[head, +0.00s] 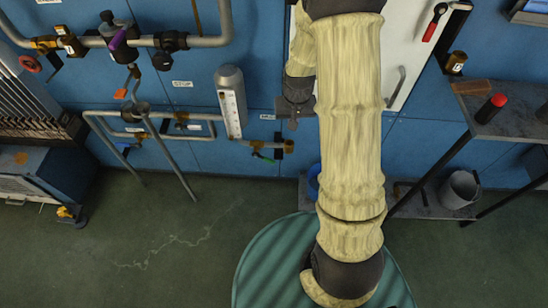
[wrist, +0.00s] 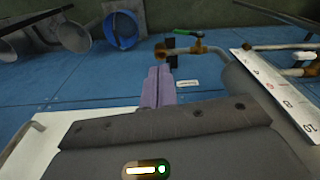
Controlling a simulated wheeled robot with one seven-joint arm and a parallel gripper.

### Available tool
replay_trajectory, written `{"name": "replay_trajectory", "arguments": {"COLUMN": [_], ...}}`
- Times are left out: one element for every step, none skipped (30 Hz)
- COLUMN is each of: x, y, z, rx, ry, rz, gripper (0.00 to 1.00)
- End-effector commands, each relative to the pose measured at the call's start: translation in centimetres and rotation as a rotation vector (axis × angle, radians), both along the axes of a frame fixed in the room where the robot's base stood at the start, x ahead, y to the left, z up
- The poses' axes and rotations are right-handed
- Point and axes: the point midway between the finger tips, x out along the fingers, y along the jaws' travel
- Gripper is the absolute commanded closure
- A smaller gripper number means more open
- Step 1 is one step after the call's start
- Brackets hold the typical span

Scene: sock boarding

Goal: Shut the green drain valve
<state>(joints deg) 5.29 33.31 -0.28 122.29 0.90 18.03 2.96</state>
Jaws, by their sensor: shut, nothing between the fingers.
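The green drain valve (head: 263,157) sits low on the blue wall, on a short pipe with rusty fittings. Its green handle slants away below the pipe in the head view. In the wrist view, which looks turned over, the green handle (wrist: 196,34) shows at the top beside a rusty fitting. My gripper (head: 293,124) is shut and empty, up and to the right of the valve in the head view. In the wrist view my gripper's fingers (wrist: 158,72) lie together, apart from the valve and to its left.
A white level gauge (head: 231,102) stands on the wall left of my gripper. A white cabinet door (head: 402,50) with a handle is behind my arm. A blue bucket (wrist: 121,30) and grey buckets are near the valve. Pipes with other valves run along the left; floor there is open.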

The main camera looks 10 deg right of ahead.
Motion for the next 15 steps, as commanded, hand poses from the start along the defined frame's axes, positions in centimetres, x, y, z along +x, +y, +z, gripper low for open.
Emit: {"name": "replay_trajectory", "arguments": {"x": [-1.1,-1.7,-2.6,-3.2,-4.0,-4.9,-5.7,-6.4,-7.5,-8.3,-9.1,-10.1,-10.9,-11.5,-12.3], "y": [0.6,0.8,1.2,1.4,1.6,2.0,2.2,2.4,2.7,2.9,3.1,3.4,3.5,3.6,3.8], "z": [1.8,2.7,3.7,4.5,5.2,6.2,6.8,7.5,8.3,8.9,9.4,10.0,10.4,10.7,11.1], "rx": [-0.002,-0.003,-0.004,-0.005,-0.006,-0.008,-0.009,-0.010,-0.011,-0.012,-0.013,-0.015,-0.016,-0.016,-0.018], "ry": [-0.015,-0.022,-0.030,-0.036,-0.042,-0.051,-0.057,-0.064,-0.073,-0.080,-0.086,-0.094,-0.100,-0.104,-0.109], "rz": [0.016,0.025,0.036,0.044,0.053,0.065,0.074,0.083,0.095,0.103,0.111,0.122,0.130,0.136,0.144], "gripper": [1.00,1.00,1.00,1.00,1.00,1.00,1.00,1.00,1.00,1.00,1.00,1.00,1.00,1.00,1.00]}}
